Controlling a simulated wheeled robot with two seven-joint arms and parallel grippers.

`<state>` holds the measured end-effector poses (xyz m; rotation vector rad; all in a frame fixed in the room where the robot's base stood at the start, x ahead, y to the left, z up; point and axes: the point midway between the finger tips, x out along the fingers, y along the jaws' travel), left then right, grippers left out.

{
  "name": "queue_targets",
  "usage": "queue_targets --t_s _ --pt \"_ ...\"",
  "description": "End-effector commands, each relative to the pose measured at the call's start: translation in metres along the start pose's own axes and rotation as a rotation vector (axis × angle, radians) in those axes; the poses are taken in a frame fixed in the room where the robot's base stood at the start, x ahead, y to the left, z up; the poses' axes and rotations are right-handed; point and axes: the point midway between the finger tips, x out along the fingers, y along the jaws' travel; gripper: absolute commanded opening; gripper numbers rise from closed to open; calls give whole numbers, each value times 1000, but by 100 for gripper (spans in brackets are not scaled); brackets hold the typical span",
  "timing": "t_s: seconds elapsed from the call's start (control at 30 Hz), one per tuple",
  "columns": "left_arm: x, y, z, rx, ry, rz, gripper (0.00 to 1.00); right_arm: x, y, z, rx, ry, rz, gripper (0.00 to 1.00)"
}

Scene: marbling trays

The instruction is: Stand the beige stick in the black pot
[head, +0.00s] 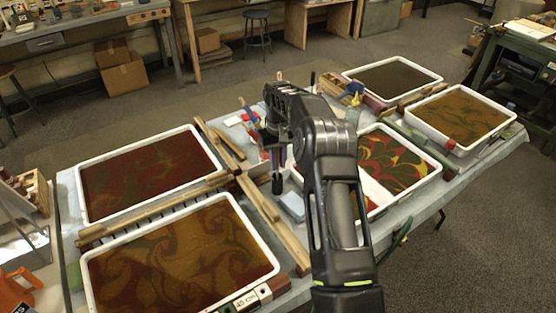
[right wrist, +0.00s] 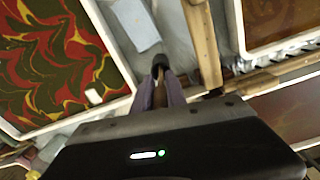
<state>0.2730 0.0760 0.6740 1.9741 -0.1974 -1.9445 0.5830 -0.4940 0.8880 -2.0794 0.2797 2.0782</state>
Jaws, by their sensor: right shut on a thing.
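My right gripper (head: 275,161) points down over the middle of the table, between the trays. In the right wrist view its purple-grey fingers (right wrist: 158,94) are shut on a thin brownish-beige stick (right wrist: 159,88). A dark, rounded cylinder (right wrist: 160,63) shows at the fingertips, at the stick's far end; in the head view this dark cylinder (head: 277,185) hangs just below the fingers. I cannot tell whether it is the stick's own end or a separate piece. I cannot make out the black pot for certain; my right arm covers part of the table. My left gripper is not in view.
Several white trays of marbled liquid surround the gripper, including a front left tray (head: 268,257) and a red-green tray (head: 437,163). Wooden rails (head: 281,228) run between them. A pale block (right wrist: 131,24) lies close to the fingers. Small tools crowd the table's back.

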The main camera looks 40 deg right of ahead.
Motion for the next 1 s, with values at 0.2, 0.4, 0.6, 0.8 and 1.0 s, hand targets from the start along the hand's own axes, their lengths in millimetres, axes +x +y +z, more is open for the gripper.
queue_targets --t_s 0.2,0.4,0.6,0.8,1.0 --pt "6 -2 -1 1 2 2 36 11 0 0 0 0 0 0" --pt "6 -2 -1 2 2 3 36 13 0 0 0 0 0 0" --pt "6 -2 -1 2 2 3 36 13 0 0 0 0 0 0" --pt "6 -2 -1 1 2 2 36 13 0 0 0 0 0 29" --pt "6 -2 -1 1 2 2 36 13 0 0 0 0 0 42"
